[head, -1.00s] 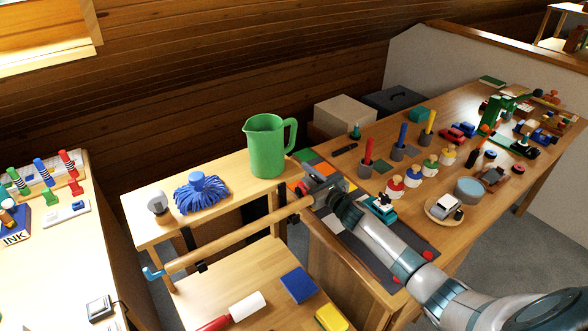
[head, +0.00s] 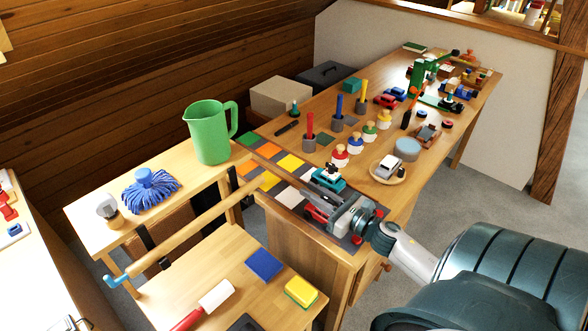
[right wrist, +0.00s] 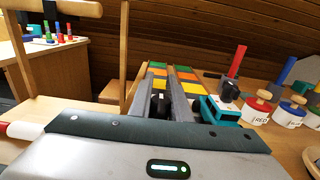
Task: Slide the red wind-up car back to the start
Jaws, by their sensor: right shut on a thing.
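My right gripper (head: 322,212) is low over the dark near part of a mat of coloured squares (head: 292,163). It is shut on a small red car (head: 314,214), mostly hidden by the fingers. In the right wrist view the fingers (right wrist: 166,85) point along the mat, with a dark shape between them. A teal wind-up car (head: 328,179) stands on the mat just beyond the gripper and also shows in the right wrist view (right wrist: 220,108). My left gripper is not in view.
A white car sits on a round wooden plate (head: 402,178). A green jug (head: 209,133) and a blue brush (head: 148,188) stand on the left shelf. Another red car (head: 385,100) is farther back.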

